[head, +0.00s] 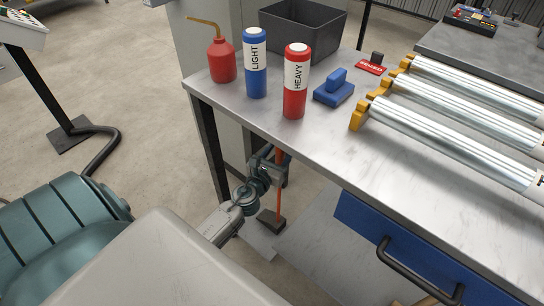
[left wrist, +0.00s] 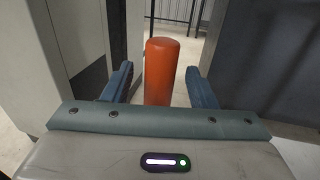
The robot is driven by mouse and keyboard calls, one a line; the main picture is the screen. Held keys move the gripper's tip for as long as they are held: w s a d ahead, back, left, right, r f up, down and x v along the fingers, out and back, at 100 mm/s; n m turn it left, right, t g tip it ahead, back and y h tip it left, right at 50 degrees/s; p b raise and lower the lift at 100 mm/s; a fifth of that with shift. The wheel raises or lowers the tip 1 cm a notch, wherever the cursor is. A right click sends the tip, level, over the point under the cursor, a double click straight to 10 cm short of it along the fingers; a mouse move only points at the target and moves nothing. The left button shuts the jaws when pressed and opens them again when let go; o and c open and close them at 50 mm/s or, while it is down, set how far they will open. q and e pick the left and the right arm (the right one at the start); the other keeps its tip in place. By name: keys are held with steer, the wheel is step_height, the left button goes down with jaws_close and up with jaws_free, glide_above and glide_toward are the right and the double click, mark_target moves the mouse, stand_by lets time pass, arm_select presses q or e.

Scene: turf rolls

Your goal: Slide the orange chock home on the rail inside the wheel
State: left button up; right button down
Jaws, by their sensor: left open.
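An upright orange post (head: 279,205) with a dark block at its foot stands under the bench in the head view. I cannot tell whether it is the orange chock. My left gripper (head: 270,168) is at the post's upper part, beside the bench's near edge. In the left wrist view the post's rounded top (left wrist: 163,68) stands between the two blue fingers, with a gap on each side. The left gripper is open. I cannot make out a rail or a wheel in either view. My right gripper is not in view.
The metal bench (head: 330,135) carries a red oil can (head: 222,62), a blue LIGHT bottle (head: 256,75), a red HEAVY bottle (head: 295,90), a blue block (head: 334,92) and steel rollers (head: 455,145) in yellow-orange holders. A bench leg (head: 212,150) stands left of my gripper. Grey panels flank it.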

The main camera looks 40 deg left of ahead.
arm_select(q)
steer(key=shift+w+a, duration=0.1)
steer(key=shift+w, duration=0.55)
jaws_close()
stand_by(0.9)
steer(key=shift+r, duration=0.1)
